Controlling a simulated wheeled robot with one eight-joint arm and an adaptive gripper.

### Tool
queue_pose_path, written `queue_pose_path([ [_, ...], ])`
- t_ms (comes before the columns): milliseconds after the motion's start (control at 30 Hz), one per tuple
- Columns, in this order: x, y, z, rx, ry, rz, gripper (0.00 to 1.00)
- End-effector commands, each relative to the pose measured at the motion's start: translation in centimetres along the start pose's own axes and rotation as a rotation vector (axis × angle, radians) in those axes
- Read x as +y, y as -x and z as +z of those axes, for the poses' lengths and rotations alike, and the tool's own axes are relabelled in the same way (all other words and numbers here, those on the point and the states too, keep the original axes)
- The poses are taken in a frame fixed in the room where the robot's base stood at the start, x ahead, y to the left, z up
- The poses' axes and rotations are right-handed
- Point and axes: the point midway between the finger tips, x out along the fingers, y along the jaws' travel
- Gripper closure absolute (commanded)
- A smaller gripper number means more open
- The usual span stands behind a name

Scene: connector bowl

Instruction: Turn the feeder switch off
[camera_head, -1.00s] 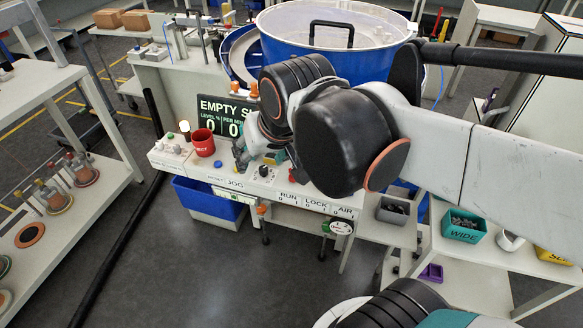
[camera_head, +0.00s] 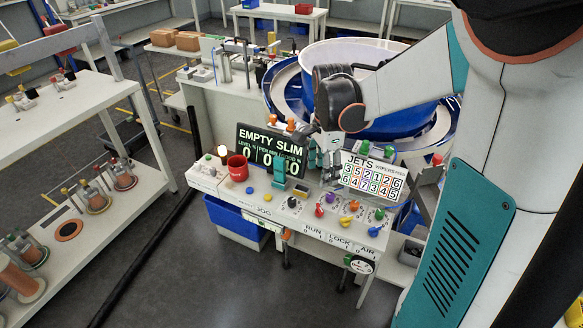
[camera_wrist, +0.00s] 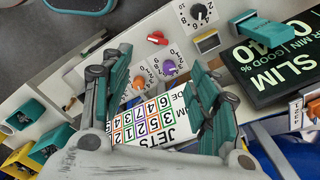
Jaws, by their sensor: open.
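No control readable as the feeder switch stands out. The control panel (camera_head: 262,208) carries a teal upright part (camera_head: 279,172), a black dial (camera_head: 291,202), a red knob (camera_head: 330,198), a purple knob (camera_head: 319,210) and several coloured knobs. Labels JOG, RUN, LOCK and AIR run along its front. My gripper (camera_head: 324,157) is above the panel's back, just left of the JETS card (camera_head: 374,177). In the wrist view my gripper (camera_wrist: 158,60) is open and empty, with the purple knob (camera_wrist: 168,67) and red knob (camera_wrist: 157,38) beyond its fingertips. The teal part (camera_wrist: 262,25) is to their right.
The blue bowl (camera_head: 318,92) stands behind the panel. A lit display (camera_head: 262,147) reads EMPTY SLIM. A red cup (camera_head: 237,168) stands at the panel's left. A blue bin (camera_head: 232,217) is below. The floor in front is clear apart from a dark bar (camera_head: 150,245).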

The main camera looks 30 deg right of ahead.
Motion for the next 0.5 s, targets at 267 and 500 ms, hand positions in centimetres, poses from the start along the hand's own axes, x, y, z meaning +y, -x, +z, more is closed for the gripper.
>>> queue_pose_path([
  [267,0.2,-2.7,-0.2,-0.003,-0.036,0.014,0.45],
  [500,0.2,-7.5,-0.2,-0.003,-0.034,0.013,0.45],
])
